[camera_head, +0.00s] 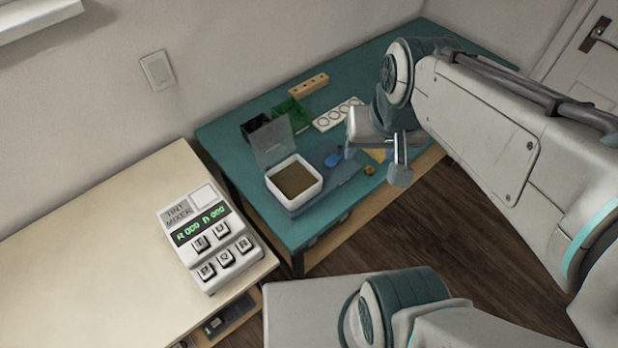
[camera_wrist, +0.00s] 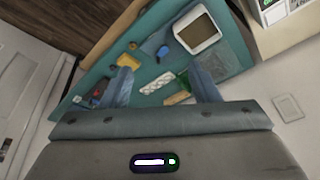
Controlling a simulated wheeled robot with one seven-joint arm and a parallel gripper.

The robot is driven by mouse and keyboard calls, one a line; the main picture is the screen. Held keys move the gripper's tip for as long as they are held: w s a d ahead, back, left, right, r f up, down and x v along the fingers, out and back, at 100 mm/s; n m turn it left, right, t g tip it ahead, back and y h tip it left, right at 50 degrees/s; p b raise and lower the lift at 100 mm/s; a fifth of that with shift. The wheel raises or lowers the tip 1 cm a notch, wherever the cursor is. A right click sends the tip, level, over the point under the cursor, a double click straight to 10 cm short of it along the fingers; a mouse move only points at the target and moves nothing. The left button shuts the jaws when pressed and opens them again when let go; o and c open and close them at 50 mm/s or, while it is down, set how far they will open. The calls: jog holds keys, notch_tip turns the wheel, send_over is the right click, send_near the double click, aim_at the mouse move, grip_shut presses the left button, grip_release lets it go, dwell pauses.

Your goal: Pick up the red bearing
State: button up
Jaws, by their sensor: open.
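A small red object (camera_wrist: 98,93) lies among dark items near one end of the teal table in the wrist view. It may be the red bearing, but it is too small to tell its shape. In the head view I cannot see it; my arm covers that part of the table. My gripper (camera_head: 376,161) is open and empty above the table's front part. Its two fingers also show in the wrist view (camera_wrist: 164,84), spread apart, with the red object outside them, beyond the left finger.
The teal table (camera_head: 230,150) bears a white box (camera_head: 315,187) with a raised clear lid, a green bin (camera_head: 292,110), a white strip with round holes (camera_head: 335,115), a wooden block (camera_head: 308,85) and a blue item (camera_head: 333,160). A tint mixer (camera_head: 208,240) stands on the cream counter.

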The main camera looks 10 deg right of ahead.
jog(key=w+a+f+m+g+b, duration=0.1)
jog(key=w+a+f+m+b, duration=0.25)
jog(key=w+f, duration=0.2)
jog(key=w+a+f+m+g+b, duration=0.2)
jog(key=w+f+b, duration=0.2)
jog(key=w+f, duration=0.15)
jog(key=m+b, duration=0.4)
jog(key=m, duration=0.1)
send_over(294, 183)
notch_tip(294, 183, down, 9)
jog(key=shift+g, duration=0.3)
jog(key=f, duration=0.5)
jog(key=w+f+b, duration=0.1)
jog(key=f, duration=0.2)
jog(key=shift+d+f, duration=0.1)
jog(key=shift+s+f, duration=0.2)
jog(key=shift+f, duration=0.8)
jog(key=shift+s+f, duration=0.15)
jog(key=shift+f, duration=0.9)
jog(key=shift+s+f, duration=0.2)
jog(key=shift+f, duration=0.8)
jog(key=c, duration=1.1)
jog(key=shift+c, duration=0.2)
jog(key=shift+r, duration=0.15)
